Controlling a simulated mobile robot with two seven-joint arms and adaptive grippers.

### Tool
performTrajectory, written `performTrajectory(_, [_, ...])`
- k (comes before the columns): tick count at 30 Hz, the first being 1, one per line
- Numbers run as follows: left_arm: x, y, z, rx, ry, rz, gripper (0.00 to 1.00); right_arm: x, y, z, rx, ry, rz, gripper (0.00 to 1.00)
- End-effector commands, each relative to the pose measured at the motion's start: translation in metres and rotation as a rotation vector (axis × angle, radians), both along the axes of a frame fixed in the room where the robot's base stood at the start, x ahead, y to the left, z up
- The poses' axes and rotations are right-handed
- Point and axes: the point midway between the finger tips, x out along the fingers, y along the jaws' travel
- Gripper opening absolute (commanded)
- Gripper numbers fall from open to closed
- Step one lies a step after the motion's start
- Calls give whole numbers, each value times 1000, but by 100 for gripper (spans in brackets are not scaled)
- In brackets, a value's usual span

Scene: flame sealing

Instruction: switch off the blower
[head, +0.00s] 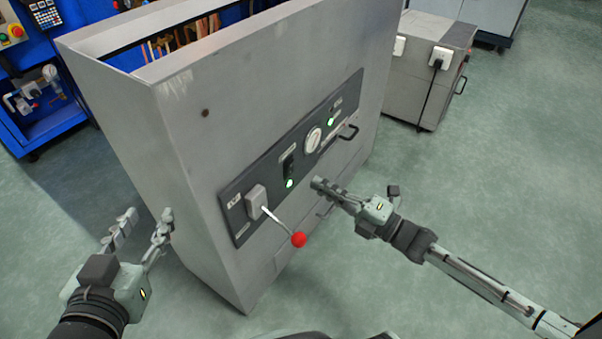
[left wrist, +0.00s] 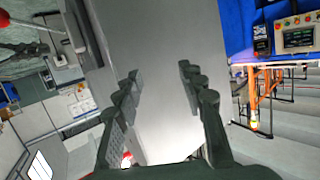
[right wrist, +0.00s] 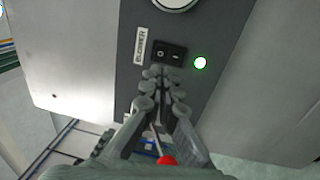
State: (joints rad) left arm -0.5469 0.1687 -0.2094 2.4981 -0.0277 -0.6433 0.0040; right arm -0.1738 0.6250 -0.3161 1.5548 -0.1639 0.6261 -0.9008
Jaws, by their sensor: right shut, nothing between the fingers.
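The blower switch (right wrist: 169,53) is a black rocker beside a BLOWER label (right wrist: 140,46) on the dark panel in the right wrist view. A green lamp (right wrist: 200,63) glows next to it. In the head view the switch (head: 288,165) sits between the lever and the gauge, with its lit lamp (head: 289,183) below. My right gripper (right wrist: 160,72) is shut and empty, its tips at the switch's lower edge; I cannot tell whether they touch it. It also shows in the head view (head: 317,183), in front of the panel. My left gripper (head: 146,214) is open and empty beside the cabinet's left side.
The grey cabinet (head: 215,130) carries the panel. A lever with a red ball (head: 299,239) sticks out at the panel's left end. A gauge (head: 313,140) and another green lamp (head: 331,121) lie further along. A grey box (head: 415,90) stands behind right. Floor at the right is clear.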

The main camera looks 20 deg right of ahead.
Motion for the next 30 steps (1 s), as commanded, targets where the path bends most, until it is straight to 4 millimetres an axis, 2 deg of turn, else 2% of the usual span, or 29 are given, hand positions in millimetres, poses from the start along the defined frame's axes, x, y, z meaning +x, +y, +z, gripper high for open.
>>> performTrajectory(3, [1,-2,3,-7,-15,-3,40,20,15,4,1,-3,-1,0])
performTrajectory(9, [2,-4,8,-16,-39,-8,40,40,31,6,1,1,0,0])
performTrajectory(26, [2,-6,11,-20,-43,-9,40,49,38,10,1,0,-1,0])
performTrajectory(30, [2,-1,3,-5,-8,0,40,51,39,9,-2,3,-1,0])
